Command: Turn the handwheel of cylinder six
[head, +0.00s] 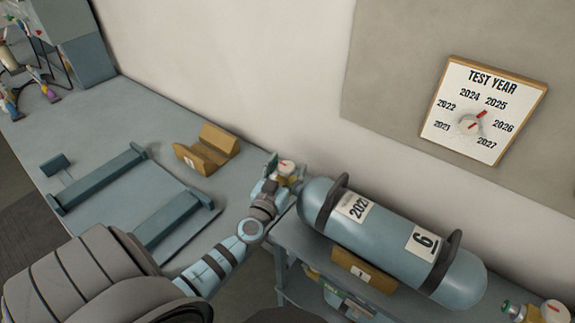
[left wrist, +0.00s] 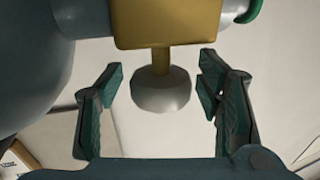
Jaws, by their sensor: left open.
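Cylinder six (head: 395,240), blue-grey with a "6" label and a year label, lies on its side on a stand in the head view. Its valve end points left, with a pale handwheel (head: 287,166) bearing a red mark. My left gripper (head: 283,174) is at this valve end. In the left wrist view the handwheel (left wrist: 160,93) is a round pale knob on a brass stem below the brass valve body (left wrist: 167,22). My left gripper (left wrist: 163,84) is open, one finger on each side of the knob, with visible gaps. My right gripper is out of view.
A wooden cradle (head: 207,150) and a blue-grey frame (head: 105,180) are on the left bench. A "TEST YEAR" dial board (head: 484,108) hangs on the wall. Another valve with a red-marked knob (head: 553,311) is at the lower right. The wall is close behind the cylinder.

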